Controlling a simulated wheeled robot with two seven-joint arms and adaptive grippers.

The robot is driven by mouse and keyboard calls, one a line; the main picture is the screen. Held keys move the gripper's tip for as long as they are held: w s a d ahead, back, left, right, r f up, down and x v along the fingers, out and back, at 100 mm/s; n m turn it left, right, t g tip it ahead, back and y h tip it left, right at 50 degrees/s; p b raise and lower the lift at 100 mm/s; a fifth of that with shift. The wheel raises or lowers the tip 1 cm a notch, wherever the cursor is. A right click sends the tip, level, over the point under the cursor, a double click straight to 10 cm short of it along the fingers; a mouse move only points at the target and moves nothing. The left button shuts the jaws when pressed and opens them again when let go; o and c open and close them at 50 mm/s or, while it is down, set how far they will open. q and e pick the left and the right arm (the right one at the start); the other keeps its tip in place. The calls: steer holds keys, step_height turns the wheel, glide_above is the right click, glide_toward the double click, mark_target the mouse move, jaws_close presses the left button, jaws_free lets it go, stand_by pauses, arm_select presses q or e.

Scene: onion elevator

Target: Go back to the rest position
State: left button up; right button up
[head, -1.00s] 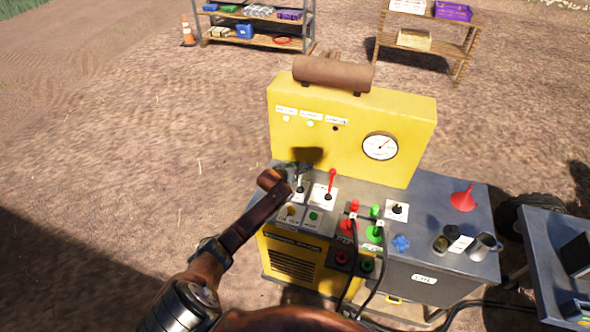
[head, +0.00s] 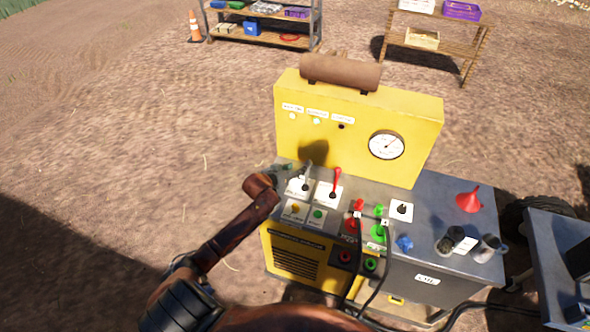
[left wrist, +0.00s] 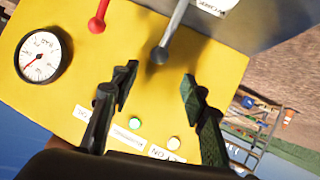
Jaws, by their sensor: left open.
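My left gripper (head: 283,168) is beside the yellow control panel (head: 350,110), just left of a grey lever (head: 306,178) on the desk. In the left wrist view its two fingers (left wrist: 160,75) are apart with nothing between them. The grey lever (left wrist: 174,32) shows just beyond the fingertips, apart from them. A red lever (left wrist: 98,20) also shows there, and it stands upright in the head view (head: 336,182). My left forearm partly hides the desk's left edge. My right gripper is not seen.
A brown roll (head: 340,72) tops the panel. Shelves (head: 265,30) and a cone (head: 194,27) stand behind. Ground at left is open.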

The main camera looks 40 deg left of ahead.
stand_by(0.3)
